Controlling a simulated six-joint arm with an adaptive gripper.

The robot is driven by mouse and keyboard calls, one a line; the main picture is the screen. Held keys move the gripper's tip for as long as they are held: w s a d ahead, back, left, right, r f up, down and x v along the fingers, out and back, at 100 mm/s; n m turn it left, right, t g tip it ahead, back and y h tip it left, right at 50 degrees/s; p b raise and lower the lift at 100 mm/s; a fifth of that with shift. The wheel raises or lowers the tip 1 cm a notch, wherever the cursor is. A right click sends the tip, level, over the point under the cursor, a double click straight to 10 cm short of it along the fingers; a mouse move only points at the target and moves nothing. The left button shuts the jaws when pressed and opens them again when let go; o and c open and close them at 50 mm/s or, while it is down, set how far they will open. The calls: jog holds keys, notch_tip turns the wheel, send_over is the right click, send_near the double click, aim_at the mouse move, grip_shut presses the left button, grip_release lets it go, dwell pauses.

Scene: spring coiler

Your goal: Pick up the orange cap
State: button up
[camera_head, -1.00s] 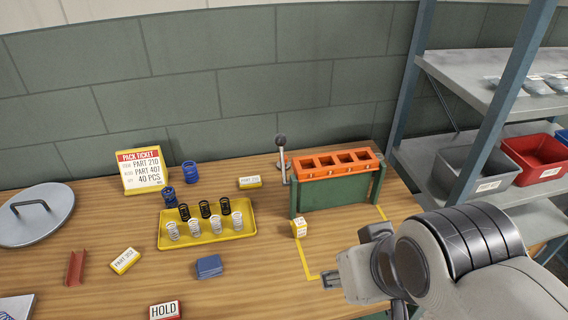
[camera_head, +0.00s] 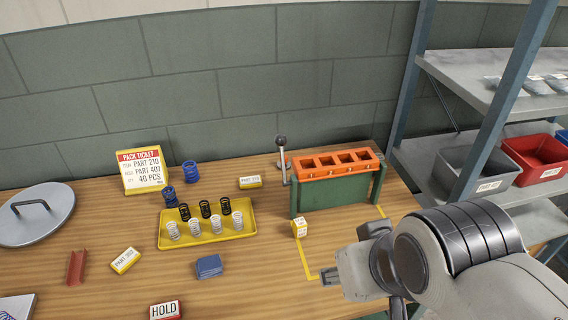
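An orange piece with a row of several square openings (camera_head: 338,171) sits on top of a green stand (camera_head: 335,193) at the back right of the bench.
A yellow tray (camera_head: 206,241) holds several black and white springs. Blue springs (camera_head: 190,173) stand behind it. The black-knobbed lever (camera_head: 283,150) stands left of the green stand. Shelving (camera_head: 480,100) with bins (camera_head: 535,155) rises at right.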

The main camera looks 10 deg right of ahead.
jog(key=w+a+r+m+t, duration=0.1)
jog(key=w+a+t, duration=0.15)
jog(key=w, duration=1.15)
jog(key=w+a+r+t, duration=0.2)
jog(key=w+a, duration=0.2)
jog(key=w, duration=0.9)
jog(key=w+a+r+m+t, duration=0.15)
jog(key=w+a, duration=0.25)
jog(key=w, duration=1)
jog(key=w+d+f+m+t+h, duration=0.2)
jog(key=w+f+h, duration=0.1)
jog(key=w+f, duration=0.55)
jog(key=d+f+h, duration=0.1)
jog(key=d+f, duration=0.1)
jog(key=f, duration=0.2)
jog(key=d+f+m+g+h, duration=0.1)
jog(key=d+f, duration=0.1)
jog(key=f, duration=0.3)
jog(key=d+f+g+h, duration=0.1)
jog(key=d+f, duration=0.1)
jog(key=f, duration=0.3)
jog(key=shift+d+m+h, duration=0.2)
jog(key=shift+m+h, duration=0.05)
jog(key=shift+h, duration=0.15)
jog(key=shift+s+d+f, duration=0.15)
jog(key=shift+d+f, duration=0.05)
jog(key=shift+f, duration=0.15)
jog(key=shift+x, duration=1.3)
